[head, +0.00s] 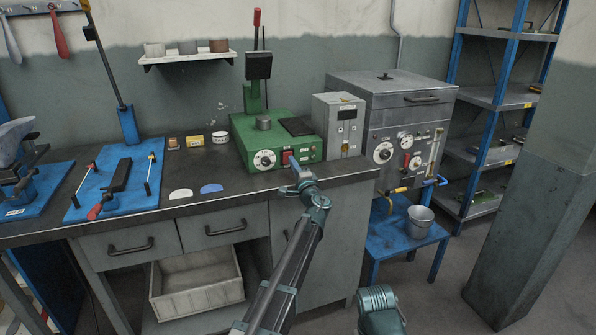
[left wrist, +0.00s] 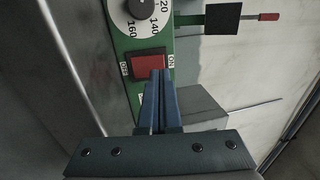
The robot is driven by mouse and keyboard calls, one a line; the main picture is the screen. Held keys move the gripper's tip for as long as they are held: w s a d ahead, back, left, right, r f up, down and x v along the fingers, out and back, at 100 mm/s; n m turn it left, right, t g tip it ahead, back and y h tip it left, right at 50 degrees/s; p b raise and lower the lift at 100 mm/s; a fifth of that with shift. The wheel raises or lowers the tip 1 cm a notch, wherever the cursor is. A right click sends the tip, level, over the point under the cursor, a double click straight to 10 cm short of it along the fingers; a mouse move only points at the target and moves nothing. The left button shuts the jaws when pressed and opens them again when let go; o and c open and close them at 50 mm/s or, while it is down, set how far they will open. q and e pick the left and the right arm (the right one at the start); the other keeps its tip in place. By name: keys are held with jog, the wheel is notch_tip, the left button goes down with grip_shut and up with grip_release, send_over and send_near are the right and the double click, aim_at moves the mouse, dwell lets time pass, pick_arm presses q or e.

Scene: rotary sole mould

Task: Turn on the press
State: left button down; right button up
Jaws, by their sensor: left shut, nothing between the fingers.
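The green press (head: 245,135) stands on the bench with a round dial (head: 264,160) and a red rocker switch (head: 288,157) on its front. In the left wrist view the red switch (left wrist: 149,64) lies between two labels, with "ON" (left wrist: 171,61) on the right side. My left gripper (head: 300,175) is shut and empty, right in front of the switch. Its blue fingertips (left wrist: 158,75) overlap the lower right edge of the switch, near the ON side. I cannot tell whether they touch it. My right gripper is not in view.
A grey control box (head: 339,125) stands right of the press, and a large grey oven-like unit (head: 392,105) is beyond it. Blue fixtures (head: 116,190) are at the bench's left. White and blue pieces (head: 211,188) lie near the front edge.

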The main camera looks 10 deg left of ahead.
aim_at(288, 152)
pick_arm(q)
jog(key=shift+x, duration=1.25)
jog(key=shift+w+a+r+g+p, duration=0.15)
jog(key=shift+r+p, duration=0.1)
jog(key=shift+p, duration=0.4)
jog(key=shift+w+r+g+p, duration=0.15)
jog(key=shift+r+p, duration=0.1)
jog(key=shift+p, duration=0.35)
jog(key=shift+s+f+b, duration=0.15)
jog(key=shift+f+b, duration=0.2)
jog(key=s+d+r+p, duration=0.2)
jog(key=s+d, duration=0.5)
jog(key=s, duration=0.4)
jog(key=shift+s+d+r, duration=0.25)
jog(key=shift+d, duration=0.15)
jog(key=shift+p, duration=0.3)
